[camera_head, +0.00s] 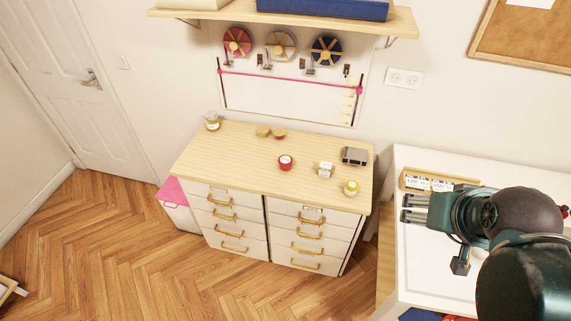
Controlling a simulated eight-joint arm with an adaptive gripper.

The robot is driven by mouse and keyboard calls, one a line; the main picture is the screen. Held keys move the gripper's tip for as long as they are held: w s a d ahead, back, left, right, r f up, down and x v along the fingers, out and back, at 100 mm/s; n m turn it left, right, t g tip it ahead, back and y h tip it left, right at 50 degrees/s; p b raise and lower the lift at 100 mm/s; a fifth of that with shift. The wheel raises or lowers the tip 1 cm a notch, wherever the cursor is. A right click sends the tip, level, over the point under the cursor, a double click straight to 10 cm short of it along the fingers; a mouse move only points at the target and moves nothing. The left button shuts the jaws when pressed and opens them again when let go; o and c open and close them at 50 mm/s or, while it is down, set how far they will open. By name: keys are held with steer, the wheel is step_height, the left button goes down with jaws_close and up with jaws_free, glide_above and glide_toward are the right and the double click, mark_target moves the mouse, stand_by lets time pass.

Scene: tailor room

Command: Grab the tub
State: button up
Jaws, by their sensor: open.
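A small red tub (285,162) with a pale top stands near the middle of the wooden dresser top. Other small round containers are on the same top: a jar (212,121) at the back left and a yellow-and-white one (350,188) at the front right. I cannot tell for certain which one is the tub. My gripper (406,209) is at the right, over the white table, pointing left. Its fingers are apart with nothing between them. It is well to the right of the red tub and apart from all the containers.
The dresser (235,160) also carries a small white box (325,169), a dark grey box (354,156) and two low brownish round items (271,132). A wooden organizer (440,180) stands on the white table (435,265) behind my gripper. A wall shelf (240,15) is above.

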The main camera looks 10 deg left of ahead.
steer(key=w+a+r+m+g+b, duration=0.25)
steer(key=w+a+m, duration=0.35)
steer(key=w, duration=0.8)
steer(key=m+g+h+b, duration=0.1)
steer(key=m+g+b, duration=0.3)
steer(key=m, duration=0.8)
glide_above(284, 160)
steer(key=shift+g, duration=0.25)
step_height(284, 160, down, 31)
steer(key=shift+f+p, duration=0.1)
steer(key=shift+p, duration=0.25)
steer(key=shift+a+f, duration=0.35)
steer(key=shift+f, duration=0.1)
steer(key=shift+f, duration=0.1)
steer(key=shift+w+d+f, duration=0.1)
steer(key=shift+d+f, duration=0.05)
steer(key=shift+f, duration=1.05)
